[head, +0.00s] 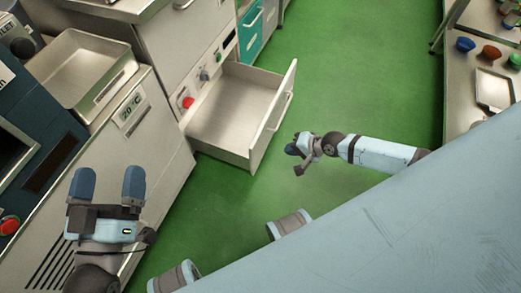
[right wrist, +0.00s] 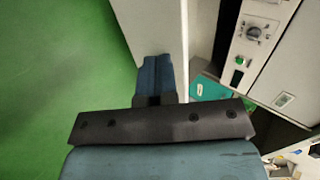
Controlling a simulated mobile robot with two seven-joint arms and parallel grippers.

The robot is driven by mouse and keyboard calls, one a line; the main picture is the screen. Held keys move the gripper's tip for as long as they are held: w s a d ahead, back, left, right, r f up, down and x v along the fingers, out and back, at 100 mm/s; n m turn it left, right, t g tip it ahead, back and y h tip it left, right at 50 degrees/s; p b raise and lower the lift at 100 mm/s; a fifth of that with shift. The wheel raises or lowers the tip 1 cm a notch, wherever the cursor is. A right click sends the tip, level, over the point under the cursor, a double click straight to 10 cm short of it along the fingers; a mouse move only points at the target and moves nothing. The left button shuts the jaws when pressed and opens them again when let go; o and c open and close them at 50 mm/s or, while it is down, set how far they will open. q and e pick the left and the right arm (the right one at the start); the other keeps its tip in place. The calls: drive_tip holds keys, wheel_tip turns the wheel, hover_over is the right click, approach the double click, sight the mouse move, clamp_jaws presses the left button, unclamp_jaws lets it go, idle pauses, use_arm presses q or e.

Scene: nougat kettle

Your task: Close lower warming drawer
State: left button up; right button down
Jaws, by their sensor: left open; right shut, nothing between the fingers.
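The lower warming drawer (head: 232,104) stands pulled open from the grey cabinet, empty inside, low over the green floor. Its front panel (head: 272,118) carries a bar handle (head: 280,111) on the outer face. My right gripper (head: 294,148) is shut and empty, just outside the front panel near its lower near end; I cannot tell whether it touches. In the right wrist view the shut fingers (right wrist: 157,68) are beside a pale panel (right wrist: 160,22), probably the drawer front. My left gripper (head: 109,184) is open and empty, in front of the cabinet with the temperature display.
A metal tray (head: 72,62) sits at upper left by the temperature display (head: 131,108). A red button (head: 187,102) and knob (head: 204,74) are on the panel behind the drawer. A shelf with coloured bowls (head: 490,53) stands at right. Green floor (head: 370,70) beyond the drawer is clear.

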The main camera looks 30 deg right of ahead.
sight(254, 148)
drive_tip(key=b+x, duration=0.1)
drive_tip(key=x, duration=0.3)
drive_tip(key=b+x, duration=0.2)
drive_tip(key=x, duration=0.2)
drive_tip(key=w+r+b+x, duration=0.1)
drive_tip(key=b+x, duration=0.1)
drive_tip(key=x, duration=0.2)
drive_tip(key=shift+w+a, duration=0.15)
drive_tip(key=shift+w+a+b, duration=0.4)
drive_tip(key=shift+w+b, duration=0.05)
use_arm(q)
wheel_tip(254, 148, down, 9)
drive_tip(key=g, duration=0.3)
drive_tip(key=shift+w+d+m+g, duration=0.15)
drive_tip(key=shift+d+m+g, duration=0.15)
drive_tip(key=shift+d+m, duration=0.1)
use_arm(e)
drive_tip(key=shift+w+a+r, duration=0.1)
use_arm(q)
drive_tip(key=shift+r, duration=0.1)
